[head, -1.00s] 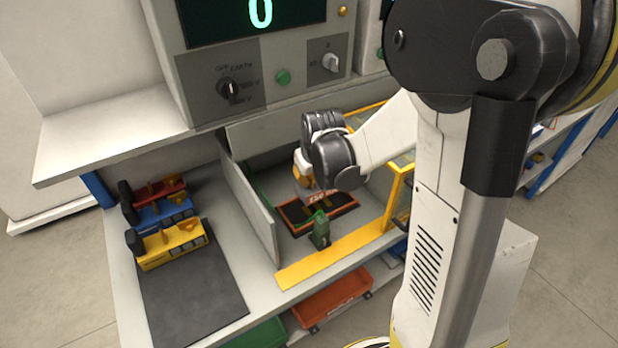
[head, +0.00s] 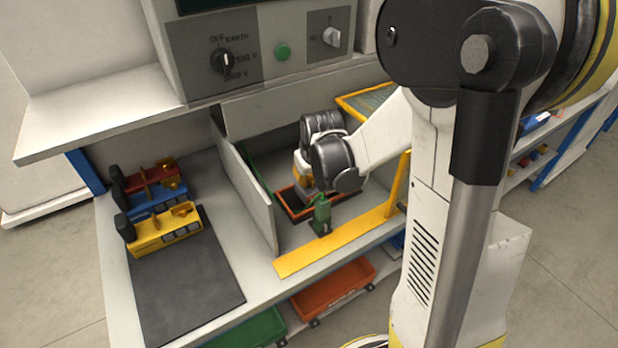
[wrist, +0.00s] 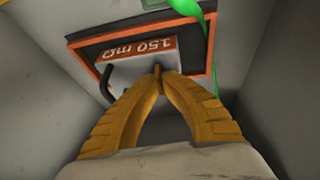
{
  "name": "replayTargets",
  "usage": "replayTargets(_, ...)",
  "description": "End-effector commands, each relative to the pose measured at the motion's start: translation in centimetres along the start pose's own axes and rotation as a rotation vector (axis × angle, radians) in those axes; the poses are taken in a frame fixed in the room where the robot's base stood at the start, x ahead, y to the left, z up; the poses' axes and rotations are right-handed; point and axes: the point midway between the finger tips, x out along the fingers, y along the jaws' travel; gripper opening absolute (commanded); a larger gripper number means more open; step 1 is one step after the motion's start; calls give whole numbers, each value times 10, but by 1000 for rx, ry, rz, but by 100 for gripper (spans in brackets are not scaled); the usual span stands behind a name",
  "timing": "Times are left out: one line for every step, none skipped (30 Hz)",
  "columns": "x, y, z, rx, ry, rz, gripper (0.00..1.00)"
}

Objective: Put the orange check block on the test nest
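The orange-rimmed nest (head: 288,198) with a dark inside lies on the floor of the bay, and its rim shows in the wrist view (wrist: 92,65). An orange label (wrist: 137,48) reading 150 mΩ, upside down, sits inside it on a light grey piece (wrist: 130,75) with a black curved part. This may be the orange check block; I cannot tell for sure. My gripper (wrist: 158,71) points down over it with both yellow fingertips together, right by the label. Nothing shows between the tips. In the head view my gripper (head: 304,180) partly hides the nest.
A green clamp-like part (head: 320,214) stands at the nest's front, and a green cable (wrist: 209,45) crosses its rim. Grey walls (head: 243,185) and a yellow front strip (head: 335,243) bound the bay.

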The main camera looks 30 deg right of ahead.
Motion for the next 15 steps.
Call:
replayTargets(3, 0, 1, 0, 0, 0, 0)
replayTargets(3, 0, 1, 0, 0, 0, 0)
replayTargets(3, 0, 1, 0, 0, 0, 0)
replayTargets(3, 0, 1, 0, 0, 0, 0)
replayTargets(3, 0, 1, 0, 0, 0, 0)
replayTargets(3, 0, 1, 0, 0, 0, 0)
replayTargets(3, 0, 1, 0, 0, 0, 0)
replayTargets(3, 0, 1, 0, 0, 0, 0)
replayTargets(3, 0, 1, 0, 0, 0, 0)
replayTargets(3, 0, 1, 0, 0, 0, 0)
replayTargets(3, 0, 1, 0, 0, 0, 11)
replayTargets(3, 0, 1, 0, 0, 0, 23)
replayTargets(3, 0, 1, 0, 0, 0, 31)
replayTargets(3, 0, 1, 0, 0, 0, 31)
replayTargets(3, 0, 1, 0, 0, 0, 31)
